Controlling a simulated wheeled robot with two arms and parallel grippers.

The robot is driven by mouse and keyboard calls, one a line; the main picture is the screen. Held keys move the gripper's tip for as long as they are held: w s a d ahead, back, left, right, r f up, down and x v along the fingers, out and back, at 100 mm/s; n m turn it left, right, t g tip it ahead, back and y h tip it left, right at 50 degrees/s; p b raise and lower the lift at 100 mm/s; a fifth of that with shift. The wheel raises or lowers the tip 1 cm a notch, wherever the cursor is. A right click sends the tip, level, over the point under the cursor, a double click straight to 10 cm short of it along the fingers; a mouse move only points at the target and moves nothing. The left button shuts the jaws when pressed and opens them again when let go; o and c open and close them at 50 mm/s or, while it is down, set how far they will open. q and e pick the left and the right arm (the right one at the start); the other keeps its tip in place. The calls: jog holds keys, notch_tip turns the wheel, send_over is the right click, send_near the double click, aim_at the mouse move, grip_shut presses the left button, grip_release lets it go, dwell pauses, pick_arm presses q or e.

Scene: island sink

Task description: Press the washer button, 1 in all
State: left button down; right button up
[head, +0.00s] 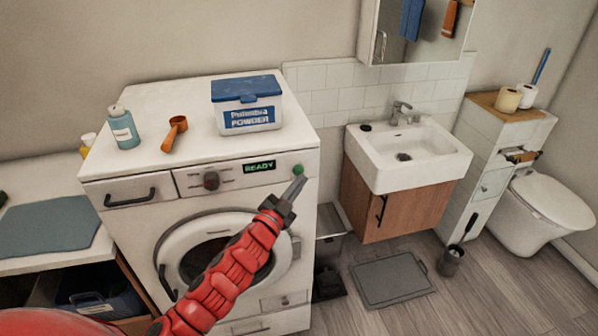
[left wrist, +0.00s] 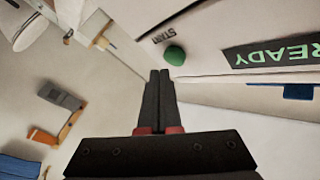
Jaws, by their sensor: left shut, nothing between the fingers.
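The white washer (head: 130,217) stands left of the sink with its round door at the front. Its green button (head: 298,170) is at the right end of the control panel, and the display (head: 258,168) reads READY. In the left wrist view the green button (left wrist: 175,55) shows beside the word START, near the READY display (left wrist: 285,55). My left gripper (head: 299,177) is shut and empty, its tips close to the button. In the left wrist view the fingertips (left wrist: 160,74) lie just below the button; I cannot tell whether they touch it. My right gripper is not in view.
On the washer stand a powder box (head: 247,117), an orange scoop (head: 175,132) and a blue bottle (head: 123,128). The sink (head: 408,160) and toilet (head: 548,205) are to the right. A grey mat (head: 391,279) lies on the floor.

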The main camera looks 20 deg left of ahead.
pick_arm(q)
jog(key=shift+w, duration=0.1)
jog(key=shift+w+a, duration=0.25)
jog(key=shift+a, duration=0.05)
